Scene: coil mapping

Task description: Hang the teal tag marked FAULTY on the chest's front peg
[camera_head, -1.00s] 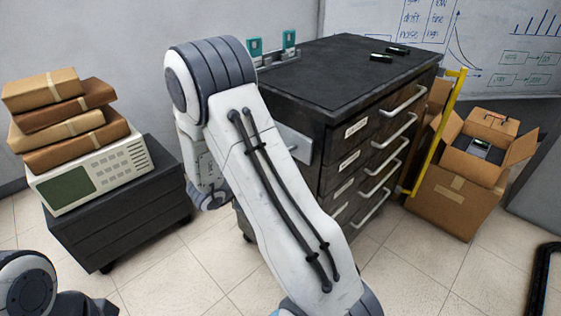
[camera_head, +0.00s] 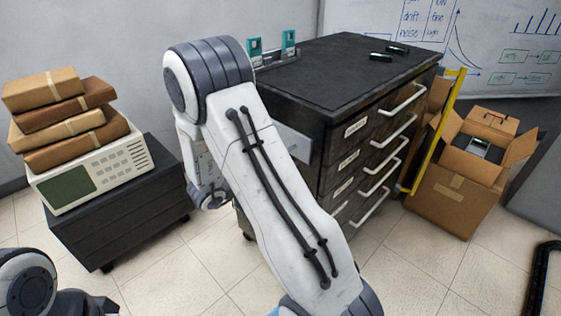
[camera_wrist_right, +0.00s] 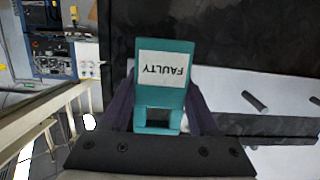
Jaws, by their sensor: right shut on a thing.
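The teal tag (camera_wrist_right: 163,98) has a white label reading FAULTY, upside down in the right wrist view. My right gripper (camera_wrist_right: 161,92) is shut on it, with a dark finger on each side. A short grey peg (camera_wrist_right: 255,101) sticks out of a pale panel right of the tag, apart from it in the picture; another peg end shows at the right edge. The black drawer chest (camera_head: 340,105) stands in the middle of the head view with a pale plate (camera_head: 294,143) on its near left face. My right arm hides the right gripper there. My left gripper is out of view.
Two teal tags (camera_head: 254,48) (camera_head: 288,40) stand in a holder on the chest's back left edge. Dark small items (camera_head: 381,58) lie on top. A yellow rail (camera_head: 438,130) and open cardboard box (camera_head: 455,195) stand right. An instrument (camera_head: 92,170) under parcels sits left.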

